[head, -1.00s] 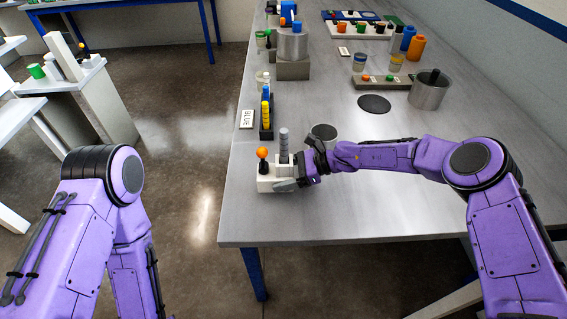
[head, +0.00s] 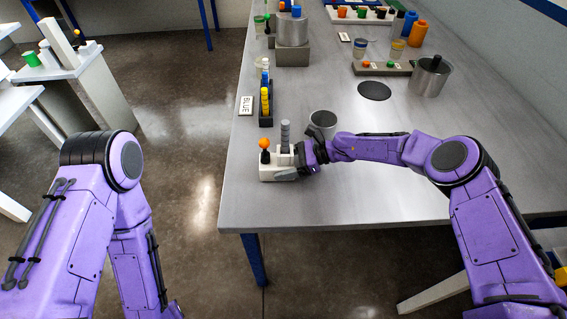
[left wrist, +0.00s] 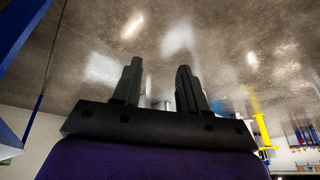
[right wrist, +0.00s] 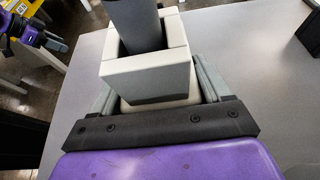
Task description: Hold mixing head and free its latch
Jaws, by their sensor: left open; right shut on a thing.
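The mixing head (head: 270,173) is a white block at the near left edge of the table, with a ribbed grey cylinder (head: 285,135) standing in it. A black stalk with an orange ball (head: 264,143), perhaps the latch, rises from its left part. My right gripper (head: 303,160) is shut on the block from the right. In the right wrist view its fingers lie along both sides of the white housing (right wrist: 150,78); the orange ball is out of that view. My left gripper (left wrist: 160,85) is open and empty over the floor in its wrist view, and hidden in the head view.
A grey cup (head: 322,122) stands just behind my right gripper. A rack with yellow and blue pieces (head: 265,105) and a BLUE label (head: 246,106) are behind the mixing head. A metal pot (head: 430,77) and dark disc (head: 374,91) are farther right. The front middle tabletop is clear.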

